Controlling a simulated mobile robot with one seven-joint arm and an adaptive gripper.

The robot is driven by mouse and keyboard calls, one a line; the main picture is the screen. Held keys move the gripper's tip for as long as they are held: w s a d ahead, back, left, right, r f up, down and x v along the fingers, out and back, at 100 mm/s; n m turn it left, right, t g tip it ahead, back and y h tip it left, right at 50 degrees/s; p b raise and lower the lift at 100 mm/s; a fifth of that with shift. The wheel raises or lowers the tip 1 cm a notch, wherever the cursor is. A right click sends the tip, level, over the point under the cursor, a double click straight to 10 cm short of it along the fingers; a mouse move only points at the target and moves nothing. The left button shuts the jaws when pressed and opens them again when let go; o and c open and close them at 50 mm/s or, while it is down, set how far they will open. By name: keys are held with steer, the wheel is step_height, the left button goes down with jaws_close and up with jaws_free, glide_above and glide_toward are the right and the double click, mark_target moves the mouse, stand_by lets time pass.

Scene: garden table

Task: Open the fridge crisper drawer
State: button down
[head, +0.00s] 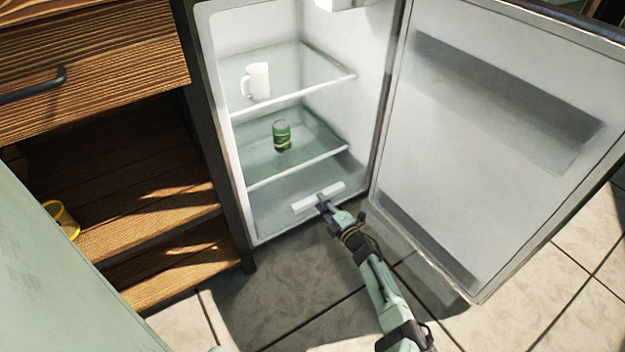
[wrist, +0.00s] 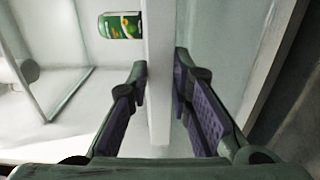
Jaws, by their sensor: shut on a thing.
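The fridge stands with its door (head: 490,140) swung wide to the right. The crisper drawer (head: 275,208) is at the bottom of the fridge, below two glass shelves, and looks closed. Its white bar handle (head: 305,203) runs across its front. My fingers hide part of the handle in the head view.
A white mug (head: 257,82) stands on the upper shelf and a green can (head: 281,136) on the lower shelf. A wooden cabinet (head: 120,180) is left of the fridge, with a yellow object (head: 62,218) inside. Tiled floor (head: 300,300) in front of the fridge is clear.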

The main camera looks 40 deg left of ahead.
steer(key=p+v, duration=0.3)
steer(key=v, duration=0.4)
steer(key=shift+d+f, duration=0.25)
steer(key=shift+f, duration=0.05)
steer(key=shift+s, duration=0.15)
steer(key=c, duration=1.6)
jaws_free()
steer(key=shift+o, duration=0.4)
steer(key=shift+r, duration=0.1)
steer(key=shift+r, duration=0.1)
